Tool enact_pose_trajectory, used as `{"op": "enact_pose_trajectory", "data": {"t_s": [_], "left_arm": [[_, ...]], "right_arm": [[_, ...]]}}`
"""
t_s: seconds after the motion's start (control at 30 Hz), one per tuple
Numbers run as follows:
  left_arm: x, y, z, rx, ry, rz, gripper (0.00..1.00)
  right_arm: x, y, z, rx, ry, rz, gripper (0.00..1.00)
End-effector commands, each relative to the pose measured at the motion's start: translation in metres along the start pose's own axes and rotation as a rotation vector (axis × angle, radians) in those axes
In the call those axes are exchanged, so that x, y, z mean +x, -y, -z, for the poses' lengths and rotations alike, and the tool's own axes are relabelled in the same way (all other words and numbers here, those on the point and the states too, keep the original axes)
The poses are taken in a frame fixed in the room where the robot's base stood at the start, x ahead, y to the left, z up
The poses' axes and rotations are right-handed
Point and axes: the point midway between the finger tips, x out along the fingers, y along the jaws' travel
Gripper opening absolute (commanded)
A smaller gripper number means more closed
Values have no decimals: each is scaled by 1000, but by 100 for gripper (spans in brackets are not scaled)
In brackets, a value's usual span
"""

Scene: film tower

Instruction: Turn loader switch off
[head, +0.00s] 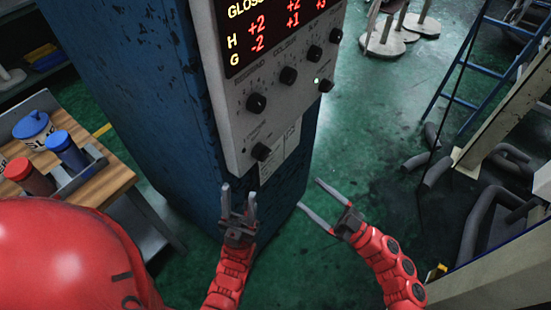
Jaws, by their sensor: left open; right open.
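A grey control panel (240,110) with black knobs is on the blue cabinet (150,90). The small labels are too small to read, so I cannot tell which one is the loader switch. My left gripper (239,191) is open and empty, below the lower-left knob and apart from it. My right gripper (309,193) is open and empty, lower right of the panel.
A red display (275,25) shows numbers above the knobs. A wooden table (115,175) with blue and red containers stands at the left. A blue ladder (465,65) and grey bent pipes (485,215) are at the right. Green floor (365,130) lies open between.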

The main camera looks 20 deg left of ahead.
Motion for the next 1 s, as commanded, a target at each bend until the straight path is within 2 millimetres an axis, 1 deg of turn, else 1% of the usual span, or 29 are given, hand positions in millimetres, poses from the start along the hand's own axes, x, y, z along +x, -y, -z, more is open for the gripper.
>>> {"op": "enact_pose_trajectory", "data": {"t_s": [0.03,0.3,0.5,0.7,0.83,1.0], "left_arm": [[5,0,1,0,0,0,50],[20,1,3,0,0,0,50],[29,1,5,0,0,0,50],[33,2,6,0,0,0,50],[34,2,6,0,0,0,50],[33,2,6,0,0,0,50]], "right_arm": [[12,0,5,0,-6,3,79],[77,1,6,1,-8,3,79],[121,1,6,0,-10,3,79],[146,0,4,-1,-8,0,79],[152,0,3,-1,-6,0,79],[152,0,2,-1,-5,0,79]]}}
